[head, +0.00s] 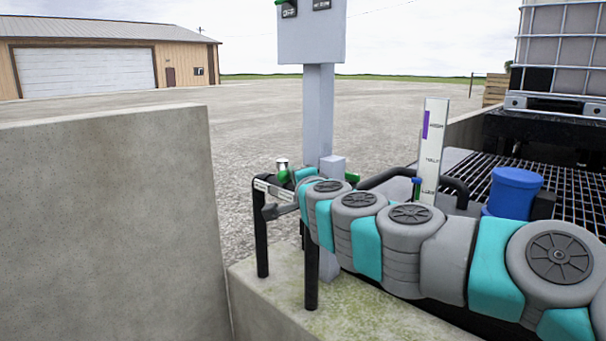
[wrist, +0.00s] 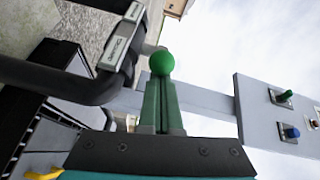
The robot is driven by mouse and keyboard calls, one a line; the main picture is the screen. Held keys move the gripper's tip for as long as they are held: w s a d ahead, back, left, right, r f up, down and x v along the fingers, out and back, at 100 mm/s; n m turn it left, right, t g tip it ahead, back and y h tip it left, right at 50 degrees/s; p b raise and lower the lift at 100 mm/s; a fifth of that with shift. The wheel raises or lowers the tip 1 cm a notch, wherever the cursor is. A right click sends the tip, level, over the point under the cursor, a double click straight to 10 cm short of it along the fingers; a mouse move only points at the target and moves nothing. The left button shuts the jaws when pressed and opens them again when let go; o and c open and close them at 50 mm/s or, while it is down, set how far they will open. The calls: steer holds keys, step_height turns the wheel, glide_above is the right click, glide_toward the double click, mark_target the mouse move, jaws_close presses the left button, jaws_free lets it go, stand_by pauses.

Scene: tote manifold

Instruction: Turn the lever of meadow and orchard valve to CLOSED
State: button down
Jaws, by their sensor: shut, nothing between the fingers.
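In the wrist view my gripper (wrist: 161,84) shows as two green fingers pressed together. A green ball-shaped knob (wrist: 161,62) lies right at the fingertips; I cannot tell whether they touch it, and its stem is hidden. A black pipe (wrist: 55,82) with white label plates (wrist: 118,45) runs beside it; their lettering is too small to read. In the head view the black pipe with a white label (head: 262,186) stands beyond the end of my arm. Green parts (head: 283,176) show next to it, and the fingers cannot be made out there. The lever's setting cannot be told.
A grey post with a control box (head: 311,38) rises behind my arm. A concrete wall (head: 110,220) stands at left. A white level gauge (head: 432,150), a blue capped cylinder (head: 513,192) and a caged tote (head: 560,50) over grating are at right. Open gravel lies behind.

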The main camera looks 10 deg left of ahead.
steer(key=h+p, duration=0.1)
steer(key=a+m+h+p, duration=0.1)
steer(key=s+a+m+t+h+p, duration=0.1)
steer(key=shift+a+r, duration=0.25)
steer(key=shift+r, duration=0.05)
steer(key=shift+w+a+f+m+h+p, duration=0.1)
steer(key=shift+a+m+h+p, duration=0.8)
steer(key=shift+h+p, duration=0.65)
steer(key=shift+w+a+f+m+h+p, duration=0.1)
steer(key=shift+a+m+h+p, duration=0.75)
steer(key=shift+h+p, duration=0.7)
steer(key=shift+a+f+m+h+p, duration=0.1)
steer(key=shift+a+m+h+p, duration=0.8)
steer(key=shift+p, duration=1)
steer(key=shift+d, duration=0.2)
